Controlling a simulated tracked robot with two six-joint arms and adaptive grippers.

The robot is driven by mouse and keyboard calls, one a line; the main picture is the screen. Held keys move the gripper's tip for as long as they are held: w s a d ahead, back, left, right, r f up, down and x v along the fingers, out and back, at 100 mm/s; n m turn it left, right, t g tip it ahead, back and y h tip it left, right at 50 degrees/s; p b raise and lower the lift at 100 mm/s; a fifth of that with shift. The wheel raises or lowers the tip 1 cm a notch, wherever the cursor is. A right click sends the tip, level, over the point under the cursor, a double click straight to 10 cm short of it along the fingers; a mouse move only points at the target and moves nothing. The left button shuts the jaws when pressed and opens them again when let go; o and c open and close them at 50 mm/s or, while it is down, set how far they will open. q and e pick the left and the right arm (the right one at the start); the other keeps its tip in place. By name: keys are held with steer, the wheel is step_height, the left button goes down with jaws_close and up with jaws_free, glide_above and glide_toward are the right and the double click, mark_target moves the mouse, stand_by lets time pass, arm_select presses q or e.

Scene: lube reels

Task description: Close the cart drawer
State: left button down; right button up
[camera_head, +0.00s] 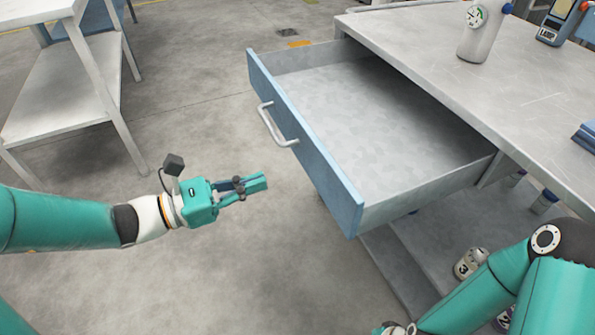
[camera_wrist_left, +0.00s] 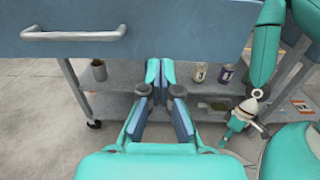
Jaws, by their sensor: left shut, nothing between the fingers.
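The cart drawer (camera_head: 360,120) is pulled well out of the grey cart (camera_head: 490,70) and is empty. Its blue front panel (camera_head: 305,150) carries a pale bar handle (camera_head: 277,125). In the left wrist view the blue front (camera_wrist_left: 190,25) and the handle (camera_wrist_left: 73,34) show across the top. My left gripper (camera_head: 255,185) is shut and empty, to the left of the drawer front, apart from it and from the handle. It shows from behind in the left wrist view (camera_wrist_left: 162,75). My right arm comes in at the lower right of the head view; its gripper's fingers are not clearly seen there.
A white bottle with a gauge (camera_head: 480,35) and a blue-grey handheld device (camera_head: 558,22) stand on the cart top. Jars (camera_head: 468,262) stand on the cart's lower shelf. A white table (camera_head: 60,85) stands at the left. The floor between is clear.

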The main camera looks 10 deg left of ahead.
mark_target(311, 165)
arm_select(q)
steer(key=b+x, duration=0.1)
steer(key=x, duration=0.7)
steer(key=shift+w+d, duration=0.2)
steer(key=shift+d, duration=0.05)
arm_select(e)
steer(key=shift+f, duration=0.75)
